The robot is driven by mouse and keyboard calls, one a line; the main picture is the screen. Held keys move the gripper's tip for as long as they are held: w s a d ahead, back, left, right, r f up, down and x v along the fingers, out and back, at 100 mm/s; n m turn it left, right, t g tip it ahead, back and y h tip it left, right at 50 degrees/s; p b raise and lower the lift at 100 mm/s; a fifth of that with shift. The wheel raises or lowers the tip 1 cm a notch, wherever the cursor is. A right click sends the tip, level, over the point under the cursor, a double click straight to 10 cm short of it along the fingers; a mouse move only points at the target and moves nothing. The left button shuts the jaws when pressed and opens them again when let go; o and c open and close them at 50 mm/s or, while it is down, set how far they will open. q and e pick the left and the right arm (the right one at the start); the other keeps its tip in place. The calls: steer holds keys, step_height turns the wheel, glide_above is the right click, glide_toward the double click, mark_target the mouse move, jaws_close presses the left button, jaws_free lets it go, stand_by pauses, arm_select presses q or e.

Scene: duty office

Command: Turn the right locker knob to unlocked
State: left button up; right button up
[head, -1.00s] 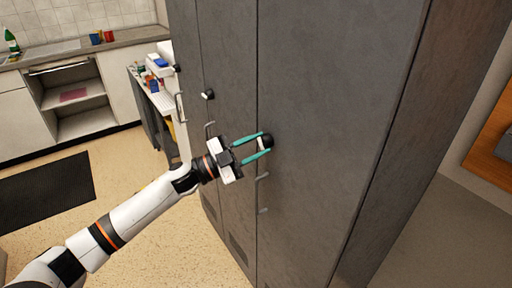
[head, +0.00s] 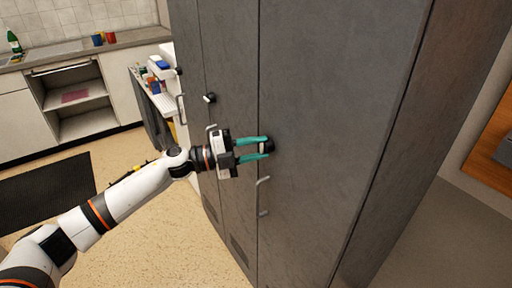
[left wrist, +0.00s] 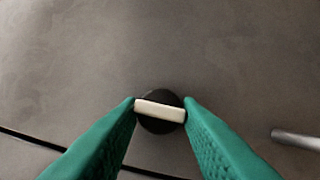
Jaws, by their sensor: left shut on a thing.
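The right locker knob (head: 269,145) is a black disc with a pale raised bar, on the dark grey right locker door (head: 330,120). In the left wrist view the knob (left wrist: 160,122) sits between my green fingertips, which press on the two ends of its pale bar. The bar lies nearly level in that view, tilted slightly. My left gripper (head: 266,146) is shut on the knob and partly covers it in the head view. My right gripper is in neither view.
A bar handle (head: 263,196) sits just below the knob; it also shows in the left wrist view (left wrist: 296,139). Another locker knob (head: 209,98) is on the door to the left. A kitchen counter (head: 120,40) and a dark floor mat (head: 45,190) are at the left.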

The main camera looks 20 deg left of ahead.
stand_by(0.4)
arm_select(q)
steer(key=o, duration=1)
steer(key=shift+c, duration=0.2)
steer(key=b+v, duration=0.3)
steer(key=v, duration=0.9)
